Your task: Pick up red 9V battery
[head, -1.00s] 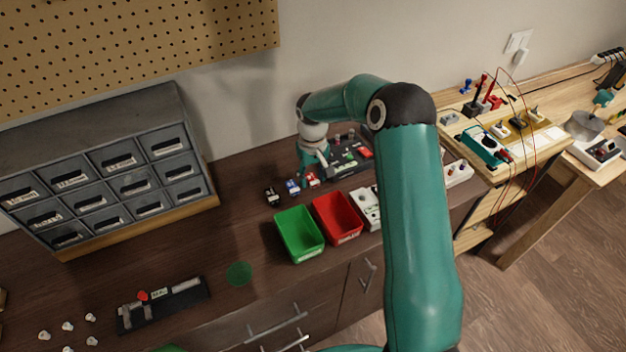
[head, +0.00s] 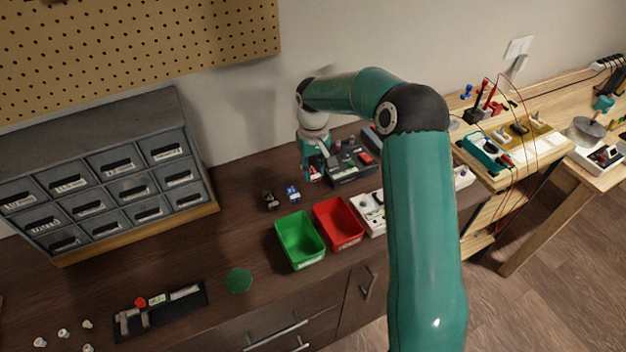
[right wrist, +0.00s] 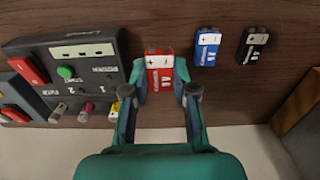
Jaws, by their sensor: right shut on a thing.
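The red 9V battery (right wrist: 159,70) is between the fingertips of my right gripper (right wrist: 160,85) in the right wrist view. The fingers press on its two sides, so the gripper is shut on it. In the head view my right gripper (head: 312,172) is at the counter, mostly covering the battery. A blue battery (right wrist: 206,47) and a black battery (right wrist: 252,45) stand apart beside it; the blue (head: 293,193) and black (head: 270,200) ones also show in the head view. I cannot tell whether the red battery touches the counter. My left gripper is not in view.
A dark tester box with a green button (right wrist: 75,75) stands close beside the gripper. A green bin (head: 300,241) and a red bin (head: 339,223) are in front. A drawer cabinet (head: 100,180) is at the left. The counter between cabinet and green bin is largely clear.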

